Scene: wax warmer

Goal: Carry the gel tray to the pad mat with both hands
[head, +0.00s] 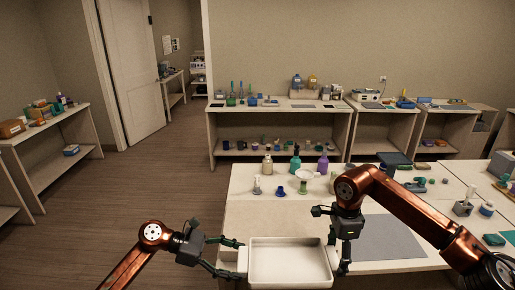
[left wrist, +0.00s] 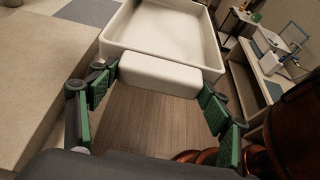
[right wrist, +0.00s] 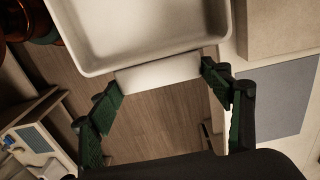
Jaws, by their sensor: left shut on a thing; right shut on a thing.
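The gel tray (head: 290,266) is a white, shallow, empty rectangular tray at the bottom middle of the head view, in front of the table's edge. My left gripper (head: 242,258) is shut on the tray's left end handle, which shows in the left wrist view (left wrist: 160,73). My right gripper (head: 338,260) is shut on the handle at the other end, seen in the right wrist view (right wrist: 158,77). The tray looks about level, with floor showing beneath its handles. The pad mat (head: 385,237) is a flat grey rectangle on the table, right of the tray and partly behind my right arm.
The table (head: 240,215) holds bottles, including a teal one (head: 295,165) and a purple one (head: 323,165), and small cups along its back. A dark box (head: 394,160) stands further back right. The pad mat's visible surface is clear.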

